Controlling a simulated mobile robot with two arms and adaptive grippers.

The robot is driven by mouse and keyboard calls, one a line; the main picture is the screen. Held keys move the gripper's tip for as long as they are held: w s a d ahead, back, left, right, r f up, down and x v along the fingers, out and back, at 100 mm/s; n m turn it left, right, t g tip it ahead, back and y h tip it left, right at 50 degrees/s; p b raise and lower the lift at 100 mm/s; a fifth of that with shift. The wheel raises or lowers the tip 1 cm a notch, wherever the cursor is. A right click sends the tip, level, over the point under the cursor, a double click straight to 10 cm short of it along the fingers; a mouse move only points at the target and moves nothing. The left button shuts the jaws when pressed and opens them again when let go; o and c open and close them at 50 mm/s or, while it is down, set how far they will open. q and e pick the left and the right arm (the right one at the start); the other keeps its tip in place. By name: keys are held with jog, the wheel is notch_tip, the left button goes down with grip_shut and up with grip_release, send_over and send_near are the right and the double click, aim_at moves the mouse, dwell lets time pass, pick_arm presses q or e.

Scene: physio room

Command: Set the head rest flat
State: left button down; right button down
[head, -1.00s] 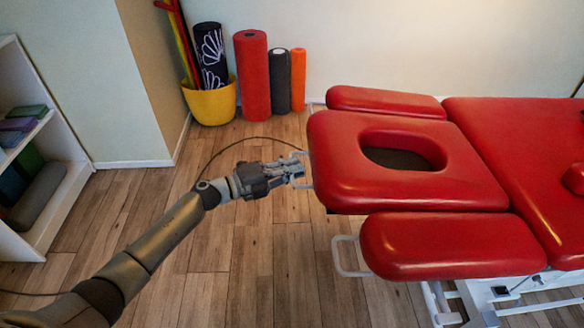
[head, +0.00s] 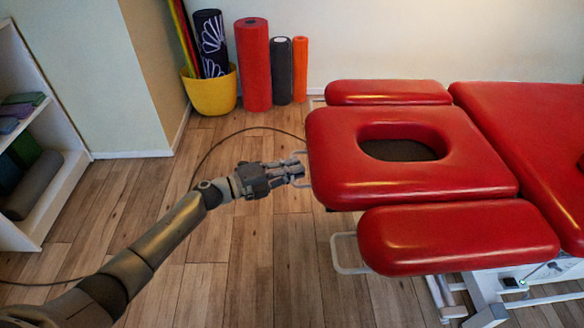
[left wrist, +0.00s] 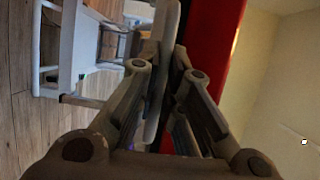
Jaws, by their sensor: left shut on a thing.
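The head rest (head: 332,155) is a red padded panel with an oval face hole, at the left end of the red treatment table (head: 515,120) in the head view. I cannot tell its exact tilt. A pale bar handle (head: 304,181) sticks out at its left end. My left gripper (head: 299,170) is shut on this handle, just left of the cushion. In the left wrist view, the fingers (left wrist: 163,70) close around the pale bar (left wrist: 168,35), with the red padding (left wrist: 209,35) beside it. My right gripper is not in view.
Red arm pads (head: 455,240) flank the head rest, the far one (head: 388,92) toward the wall. A yellow bucket (head: 211,93) and foam rollers (head: 254,66) stand by the wall. A white shelf (head: 50,185) is at left. Wooden floor between is clear except a dark cable.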

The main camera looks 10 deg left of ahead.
pick_arm(q)
jog(key=c, duration=1.5)
grip_release()
jog(key=shift+c, duration=0.2)
jog(key=shift+a, duration=0.1)
jog(key=v, duration=1.2)
jog(key=shift+f, duration=0.1)
